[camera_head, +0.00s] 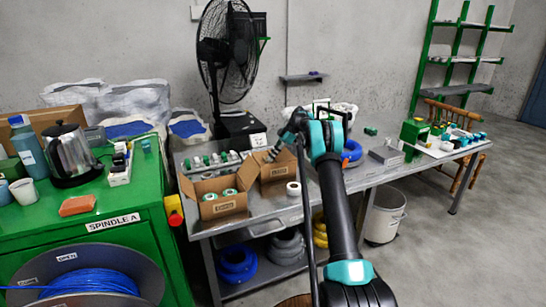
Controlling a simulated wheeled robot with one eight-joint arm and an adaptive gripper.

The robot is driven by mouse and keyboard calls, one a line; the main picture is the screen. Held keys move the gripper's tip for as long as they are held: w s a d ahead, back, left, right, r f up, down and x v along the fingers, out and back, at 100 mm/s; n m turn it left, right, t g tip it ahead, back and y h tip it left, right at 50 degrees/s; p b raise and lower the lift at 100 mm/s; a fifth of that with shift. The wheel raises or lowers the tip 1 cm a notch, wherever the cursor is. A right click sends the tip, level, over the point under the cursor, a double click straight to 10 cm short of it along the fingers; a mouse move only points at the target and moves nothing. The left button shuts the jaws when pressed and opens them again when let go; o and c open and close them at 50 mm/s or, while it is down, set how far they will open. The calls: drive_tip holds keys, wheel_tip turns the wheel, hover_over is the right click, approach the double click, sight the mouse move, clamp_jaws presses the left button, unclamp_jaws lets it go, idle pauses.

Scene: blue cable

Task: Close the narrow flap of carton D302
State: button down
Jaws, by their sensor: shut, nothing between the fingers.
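Two open brown cardboard cartons stand on the metal table (300,205). The front left carton (224,207) holds teal-and-white spools, and its flaps stand out to the sides. The rear right carton (279,172) is just behind it and to the right. Both have small front labels that are too small to read, so I cannot tell which is D302.
A white roll (293,189) lies right of the front carton. A row of small fittings (212,161) is behind the cartons. A black fan (228,55) stands at the back. The green cabinet (120,205) is left, with a kettle (71,155) and a cable reel (85,282).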

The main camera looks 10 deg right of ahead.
drive_tip(key=shift+f, duration=0.6)
drive_tip(key=shift+r, duration=0.15)
